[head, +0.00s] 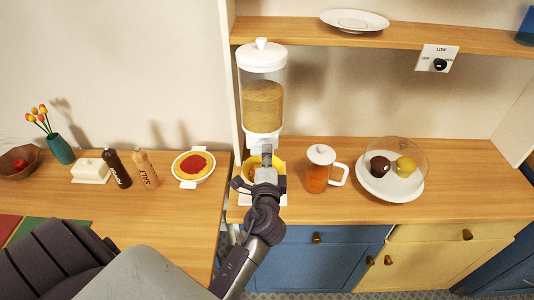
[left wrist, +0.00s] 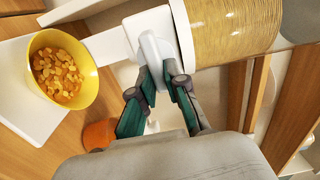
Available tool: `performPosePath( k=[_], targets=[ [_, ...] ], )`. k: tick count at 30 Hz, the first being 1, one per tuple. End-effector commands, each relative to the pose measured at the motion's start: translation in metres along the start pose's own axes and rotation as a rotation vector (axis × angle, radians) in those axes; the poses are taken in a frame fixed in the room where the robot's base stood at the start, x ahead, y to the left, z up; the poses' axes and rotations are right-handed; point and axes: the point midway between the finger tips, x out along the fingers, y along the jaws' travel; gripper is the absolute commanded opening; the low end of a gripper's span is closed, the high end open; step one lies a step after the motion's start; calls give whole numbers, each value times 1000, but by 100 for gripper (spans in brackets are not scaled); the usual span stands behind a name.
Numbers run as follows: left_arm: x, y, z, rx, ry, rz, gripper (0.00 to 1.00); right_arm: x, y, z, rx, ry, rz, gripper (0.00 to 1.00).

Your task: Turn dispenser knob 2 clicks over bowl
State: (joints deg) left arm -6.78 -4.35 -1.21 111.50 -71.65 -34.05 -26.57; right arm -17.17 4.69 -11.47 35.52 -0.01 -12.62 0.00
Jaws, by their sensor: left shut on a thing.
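The dispenser (head: 262,95) is a clear cylinder with a white lid and white base, partly filled with tan cereal. It stands on the wooden counter. In the left wrist view its clear body (left wrist: 225,30) lies sideways. My left gripper (head: 266,158) is in front of the dispenser's lower part, its fingers (left wrist: 160,80) closed on the white knob (left wrist: 155,50). The yellow bowl (left wrist: 88,85) sits under the outlet and holds several cereal flakes. In the head view the bowl (head: 279,166) is partly hidden behind the gripper.
An orange jug with a white lid (head: 317,178) stands right of the dispenser. Farther right is a white plate (head: 375,190) under a clear dome. A pie dish (head: 178,164), bottles (head: 117,168) and a butter dish (head: 91,172) stand to the left. A shelf (head: 400,37) runs above.

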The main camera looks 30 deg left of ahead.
Motion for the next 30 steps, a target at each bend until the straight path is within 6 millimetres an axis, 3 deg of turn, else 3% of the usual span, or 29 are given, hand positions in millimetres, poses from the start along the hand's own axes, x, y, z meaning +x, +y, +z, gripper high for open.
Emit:
performPosePath(
  k=[13,14,18,26,30],
  targets=[
    [0,-2,0,10,1,-4,0,0,-1,0,1,0,-2,88],
    [0,-2,0,9,1,-4,17,0,-2,0,1,1,-2,88],
    [0,-1,0,9,1,-3,39,0,-2,0,2,1,-3,88],
    [0,0,0,9,0,-1,39,0,-2,0,1,0,-2,88],
    [-10,1,0,8,1,2,39,0,-1,0,1,0,-1,88]
  ],
)
